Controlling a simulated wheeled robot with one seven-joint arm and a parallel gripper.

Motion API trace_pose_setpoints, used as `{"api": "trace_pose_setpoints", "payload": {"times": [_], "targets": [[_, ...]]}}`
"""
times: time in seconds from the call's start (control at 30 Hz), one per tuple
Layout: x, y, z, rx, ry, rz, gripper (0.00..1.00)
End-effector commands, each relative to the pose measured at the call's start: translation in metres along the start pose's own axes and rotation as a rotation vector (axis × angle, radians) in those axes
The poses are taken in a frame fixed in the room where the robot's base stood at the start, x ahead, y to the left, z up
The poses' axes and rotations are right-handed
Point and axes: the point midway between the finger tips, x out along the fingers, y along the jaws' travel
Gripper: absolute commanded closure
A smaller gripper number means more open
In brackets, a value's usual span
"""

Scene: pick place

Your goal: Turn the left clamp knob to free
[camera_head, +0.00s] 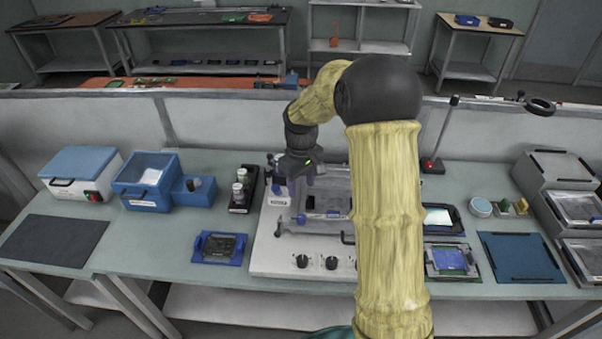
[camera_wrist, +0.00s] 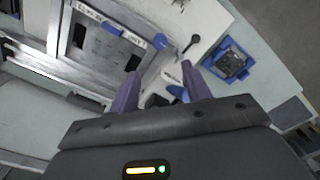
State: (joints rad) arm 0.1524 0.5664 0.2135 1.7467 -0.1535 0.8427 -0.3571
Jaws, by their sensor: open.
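The left clamp knob appears to be the small blue part (camera_head: 277,189) beside a white label on the left of the grey machine (camera_head: 262,255). In the wrist view, this blue part (camera_wrist: 177,92) shows between and just beyond my fingertips, partly hidden by a finger. My gripper (camera_head: 301,182) is above the machine's left side, fingers pointing down. In the wrist view, its two purple fingers (camera_wrist: 160,88) are spread apart with nothing held. I cannot tell whether a finger touches the knob or how the knob is turned.
A black lever (camera_wrist: 190,42) and a blue-ended bar (camera_head: 325,216) are near the fingers. A blue board holder (camera_head: 208,256) lies left of the machine. A black rack with bottles (camera_head: 240,208) stands behind it. Black knobs (camera_head: 302,261) line the machine's front. My arm hides its right part.

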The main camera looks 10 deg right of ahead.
Motion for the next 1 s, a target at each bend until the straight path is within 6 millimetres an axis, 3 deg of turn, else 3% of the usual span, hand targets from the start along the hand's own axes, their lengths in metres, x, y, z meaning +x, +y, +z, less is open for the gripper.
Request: {"api": "trace_pose_setpoints", "payload": {"times": [0.1,0.3,0.8,1.0], "targets": [[-0.022,0.0,-0.001,0.002,0.004,0.001,0.52],[-0.042,0.0,0.0,0.001,0.001,0.0,0.52],[-0.044,0.0,0.0,0.002,0.001,0.0,0.52],[-0.044,-0.012,0.017,0.042,0.018,0.014,0.52]]}}
